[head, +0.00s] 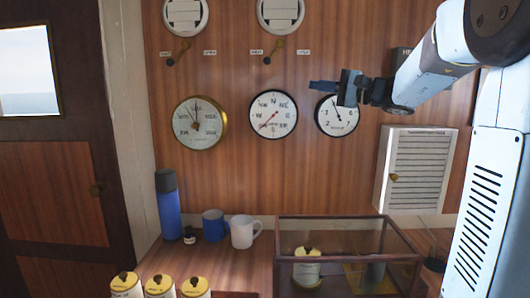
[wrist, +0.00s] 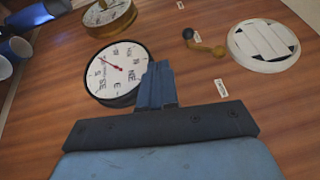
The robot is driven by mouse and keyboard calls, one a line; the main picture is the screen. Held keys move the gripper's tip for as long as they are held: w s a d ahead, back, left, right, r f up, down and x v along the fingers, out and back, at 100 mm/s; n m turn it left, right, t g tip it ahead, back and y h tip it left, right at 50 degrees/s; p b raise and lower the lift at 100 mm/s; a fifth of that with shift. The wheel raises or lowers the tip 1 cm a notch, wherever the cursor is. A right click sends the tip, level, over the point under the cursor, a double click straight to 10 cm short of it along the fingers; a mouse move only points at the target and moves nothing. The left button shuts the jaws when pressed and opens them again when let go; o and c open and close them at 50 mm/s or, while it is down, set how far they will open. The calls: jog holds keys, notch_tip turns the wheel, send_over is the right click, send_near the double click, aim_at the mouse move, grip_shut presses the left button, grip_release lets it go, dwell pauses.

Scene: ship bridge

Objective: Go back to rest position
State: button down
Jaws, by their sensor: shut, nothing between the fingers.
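The fingers overlap the edge of the white compass-style dial (wrist: 117,72) there. I cannot tell the exact gap to the wall, but the gripper holds nothing.
A brass gauge (head: 200,122) and a compass dial (head: 273,114) hang on the wall. Below stand a blue flask (head: 168,205), a blue mug (head: 214,225), a white mug (head: 242,232) and a glass case (head: 345,224). A louvred white cabinet (head: 415,168) is at the right.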

jog(key=s+a+f+n+g+h, duration=0.1)
jog(key=s+a+f+g+h, duration=0.2)
jog(key=s+f, duration=0.5)
jog(key=s+a+f+n+g+h, duration=0.2)
jog(key=s+a+f+h, duration=0.15)
jog(key=s+f, duration=0.4)
jog(key=s+d+f+n+h, duration=0.2)
jog(key=s+d+f+h, duration=0.2)
jog(key=s, duration=0.3)
jog(key=s+d+f+n+t+h, duration=0.1)
jog(key=s+d+f+h, duration=0.4)
jog(key=s, duration=0.3)
jog(key=shift+s+f+n+h, duration=0.2)
jog(key=shift+n+h, duration=0.2)
jog(key=shift+h, duration=0.15)
jog(key=shift+a, duration=0.1)
